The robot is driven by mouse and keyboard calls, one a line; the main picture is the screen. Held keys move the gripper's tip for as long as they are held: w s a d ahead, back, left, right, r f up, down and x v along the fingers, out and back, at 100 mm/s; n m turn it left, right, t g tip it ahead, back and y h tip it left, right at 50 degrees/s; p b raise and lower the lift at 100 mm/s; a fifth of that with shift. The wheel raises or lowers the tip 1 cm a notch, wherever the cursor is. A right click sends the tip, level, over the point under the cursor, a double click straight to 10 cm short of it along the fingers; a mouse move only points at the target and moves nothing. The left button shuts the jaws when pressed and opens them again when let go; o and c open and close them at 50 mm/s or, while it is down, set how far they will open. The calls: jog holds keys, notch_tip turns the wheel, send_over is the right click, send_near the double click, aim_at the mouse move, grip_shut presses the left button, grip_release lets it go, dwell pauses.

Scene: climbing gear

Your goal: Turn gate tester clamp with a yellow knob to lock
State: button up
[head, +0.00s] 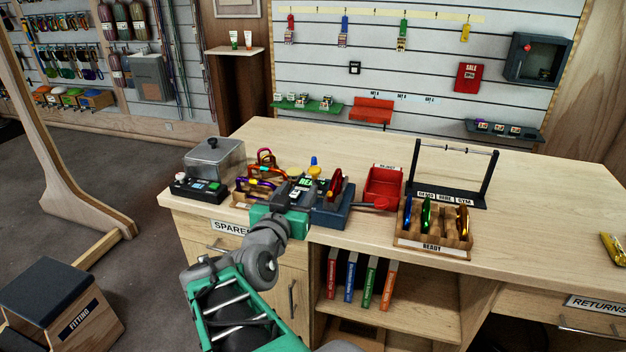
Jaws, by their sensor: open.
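The gate tester (333,215) is a dark blue block on the workbench in the head view, just right of my gripper. A red carabiner (336,188) stands upright in it, and a red-ended lever (378,204) sticks out to its right. The yellow clamp knob (314,171) shows behind my gripper, with a blue piece above it. My gripper (302,184) is open and reaches over the bench at the tester's left side, close to the knob. The fingers are small and partly hide the clamp, so I cannot tell whether they touch the knob.
A red tray (384,184) and a wooden READY rack (433,243) with carabiners stand to the right, before a black hanging frame (485,180). A tray of coloured carabiners (262,182) and a clear-lidded box (214,160) are left. The bench's right side is mostly clear.

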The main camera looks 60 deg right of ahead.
aim_at(313, 173)
jog(key=shift+s+d+r+h, duration=0.6)
jog(key=shift+s+d+r, duration=0.25)
jog(key=d+p, duration=0.1)
jog(key=d, duration=0.2)
jog(key=w+d+p, duration=0.1)
jog(key=d, duration=0.2)
jog(key=shift+w+d, duration=0.2)
jog(key=shift+d, duration=0.2)
grip_shut()
jog(key=shift+f, duration=0.1)
